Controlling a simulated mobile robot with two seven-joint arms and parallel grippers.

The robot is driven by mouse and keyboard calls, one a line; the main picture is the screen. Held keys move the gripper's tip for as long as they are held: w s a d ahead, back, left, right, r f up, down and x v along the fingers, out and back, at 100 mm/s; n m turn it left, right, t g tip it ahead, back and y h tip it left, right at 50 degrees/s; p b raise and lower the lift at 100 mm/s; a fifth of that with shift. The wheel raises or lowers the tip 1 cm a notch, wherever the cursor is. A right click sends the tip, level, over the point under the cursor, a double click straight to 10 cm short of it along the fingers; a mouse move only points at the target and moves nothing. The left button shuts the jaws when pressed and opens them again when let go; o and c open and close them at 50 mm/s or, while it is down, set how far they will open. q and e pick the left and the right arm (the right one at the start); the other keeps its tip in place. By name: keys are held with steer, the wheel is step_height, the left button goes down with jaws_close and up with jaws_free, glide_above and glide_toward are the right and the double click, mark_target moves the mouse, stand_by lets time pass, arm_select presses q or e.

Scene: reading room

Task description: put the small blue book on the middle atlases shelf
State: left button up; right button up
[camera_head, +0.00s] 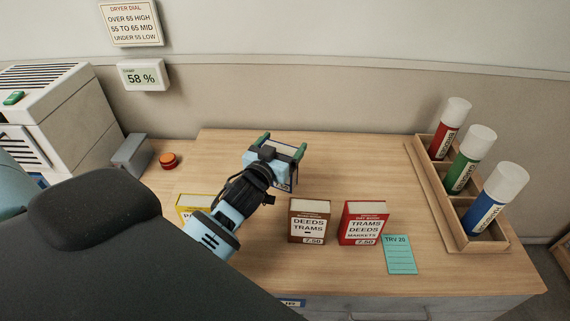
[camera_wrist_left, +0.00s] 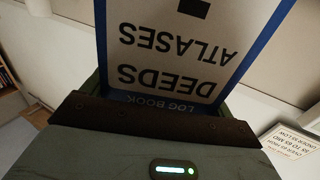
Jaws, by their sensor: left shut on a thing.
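My left gripper (camera_head: 282,148) is shut on a small blue book (camera_head: 284,182), over the back middle of the wooden desk. In the head view the gripper and wrist hide most of the book. In the left wrist view the blue book (camera_wrist_left: 250,60) fills the upper middle, with a pale label reading "LOG BOOK", "DEEDS" and "ATLASES", upside down. I cannot tell whether the book touches the desk. The middle atlases shelf cannot be made out; only part of a shelf with books (camera_wrist_left: 8,76) shows at the left wrist view's left edge. My right gripper is not in view.
On the desk (camera_head: 350,165) stand a brown book (camera_head: 309,222), a red book (camera_head: 363,224) and a partly hidden yellow book (camera_head: 190,203). A teal card (camera_head: 399,255) lies beside them. A wooden rack (camera_head: 440,205) holds three canisters.

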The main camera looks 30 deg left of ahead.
arm_select(q)
steer(key=shift+f+b, duration=0.35)
steer(key=shift+f, duration=1.9)
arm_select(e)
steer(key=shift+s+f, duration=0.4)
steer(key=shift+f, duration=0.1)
arm_select(q)
steer(key=shift+f, duration=0.2)
steer(key=o, duration=1.3)
steer(key=shift+r, duration=0.2)
steer(key=shift+s, duration=0.25)
steer(key=s+d, duration=0.1)
steer(key=s, duration=1)
steer(key=shift+s+d+b, duration=0.15)
steer(key=shift+d+b, duration=0.25)
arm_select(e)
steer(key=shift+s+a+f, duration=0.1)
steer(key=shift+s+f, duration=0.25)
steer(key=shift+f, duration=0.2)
